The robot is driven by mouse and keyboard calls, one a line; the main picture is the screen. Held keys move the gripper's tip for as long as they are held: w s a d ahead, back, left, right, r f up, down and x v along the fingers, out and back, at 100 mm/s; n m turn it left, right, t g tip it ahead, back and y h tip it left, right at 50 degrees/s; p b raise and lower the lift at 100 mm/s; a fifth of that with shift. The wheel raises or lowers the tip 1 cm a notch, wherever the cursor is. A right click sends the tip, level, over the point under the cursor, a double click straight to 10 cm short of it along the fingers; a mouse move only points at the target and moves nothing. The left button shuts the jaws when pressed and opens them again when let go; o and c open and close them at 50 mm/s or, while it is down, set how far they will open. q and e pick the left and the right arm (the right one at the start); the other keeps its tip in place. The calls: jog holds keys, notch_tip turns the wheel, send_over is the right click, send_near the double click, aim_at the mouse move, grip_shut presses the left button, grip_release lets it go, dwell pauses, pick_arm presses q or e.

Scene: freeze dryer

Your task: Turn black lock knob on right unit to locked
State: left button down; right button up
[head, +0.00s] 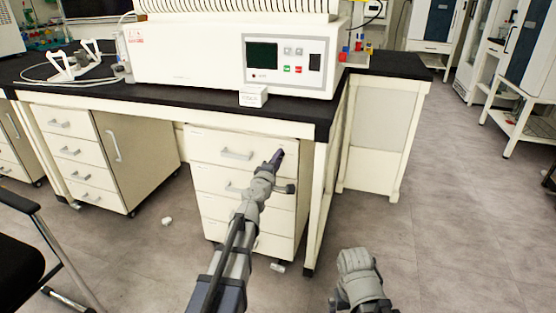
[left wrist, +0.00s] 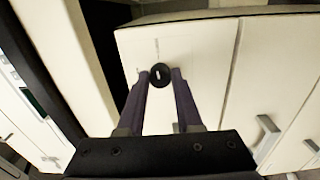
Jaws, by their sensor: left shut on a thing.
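The black lock knob (left wrist: 161,76) is round with a short white mark, which looks close to upright in the left wrist view. It sits on the cream front of the drawer unit (head: 246,209) under the bench. My left gripper (head: 277,158) is at the upper right of the top drawer. In the left wrist view its two dark fingers (left wrist: 162,77) lie on either side of the knob, shut on it. In the head view the gripper hides the knob. Part of my right arm shows at the bottom, but its fingers do not.
The top drawer has a grey handle (head: 236,154) left of my gripper. The black bench top (head: 200,95) carries a cream machine (head: 300,66) above. A bench leg (head: 321,205) stands just right of the unit. A chair (head: 22,250) is at lower left. The floor at right is clear.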

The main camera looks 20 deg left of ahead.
pick_arm(q)
jog(key=shift+m, duration=1)
jog(key=c, duration=0.6)
grip_release()
jog(key=s, duration=0.7)
jog(key=shift+s+a, duration=0.1)
jog(key=shift+s, duration=0.3)
